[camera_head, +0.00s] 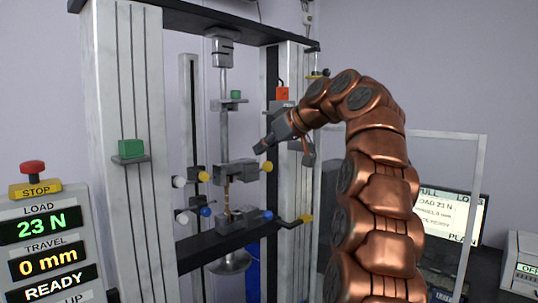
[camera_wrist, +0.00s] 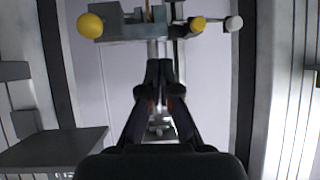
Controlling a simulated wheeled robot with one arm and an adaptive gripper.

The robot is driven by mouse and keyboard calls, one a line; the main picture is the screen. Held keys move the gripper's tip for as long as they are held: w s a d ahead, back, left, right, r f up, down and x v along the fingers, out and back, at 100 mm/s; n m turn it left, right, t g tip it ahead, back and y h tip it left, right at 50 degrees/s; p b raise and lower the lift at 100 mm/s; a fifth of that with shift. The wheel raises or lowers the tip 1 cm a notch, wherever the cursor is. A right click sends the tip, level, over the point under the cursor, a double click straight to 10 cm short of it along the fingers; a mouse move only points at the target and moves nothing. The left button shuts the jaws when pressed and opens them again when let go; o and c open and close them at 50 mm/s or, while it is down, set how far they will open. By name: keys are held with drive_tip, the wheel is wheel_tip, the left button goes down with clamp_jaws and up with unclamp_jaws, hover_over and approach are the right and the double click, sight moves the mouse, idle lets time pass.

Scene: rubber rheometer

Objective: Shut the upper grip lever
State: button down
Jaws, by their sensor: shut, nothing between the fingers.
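The upper grip (camera_head: 237,172) is a grey clamp block on the testing machine's central column, holding the top of a thin tan specimen (camera_head: 227,194). A yellow ball end (camera_head: 268,166) sticks out at its right; another yellow knob (camera_head: 204,176) and a white knob (camera_head: 180,182) are at its left. I cannot tell which is the lever's handle. In the wrist view, which looks upside down, the upper grip (camera_wrist: 130,22) is at the top, with the yellow ball (camera_wrist: 90,25) at left. My gripper (camera_head: 262,149) is shut and empty, above the grip; its fingertips (camera_wrist: 166,64) show no contact.
The lower grip (camera_head: 232,221) has blue knobs and a white knob. A yellow-ended handle (camera_head: 304,219) sits lower right. The machine's uprights (camera_head: 130,200) stand on both sides. A control panel with a red stop button (camera_head: 33,168) is at left; a monitor (camera_head: 450,214) is at right.

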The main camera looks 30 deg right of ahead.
drive_tip(key=s+d+r+n+t+h, duration=0.1)
drive_tip(key=d+r, duration=0.3)
drive_tip(key=d, duration=0.3)
drive_tip(key=shift+s+r+t+h, duration=0.25)
drive_tip(key=shift+s+t+h, duration=0.05)
drive_tip(key=shift+t, duration=0.1)
drive_tip(key=shift+d, duration=0.1)
drive_tip(key=b, duration=0.2)
hover_over(269, 165)
drive_tip(key=f, duration=0.6)
drive_tip(key=shift+w+a+f, duration=0.1)
drive_tip(key=shift+w+a, duration=0.15)
drive_tip(key=shift+s+d+f, duration=0.1)
drive_tip(key=shift+s+f, duration=0.05)
drive_tip(key=shift+f, duration=0.15)
drive_tip(key=shift+d+f+b, duration=0.15)
drive_tip(key=shift+f+b, duration=0.2)
drive_tip(key=shift+f, duration=0.15)
drive_tip(key=shift+f, duration=0.2)
drive_tip(key=shift+s+f+b, duration=0.1)
drive_tip(key=shift+f+b, duration=0.05)
drive_tip(key=shift+b, duration=0.2)
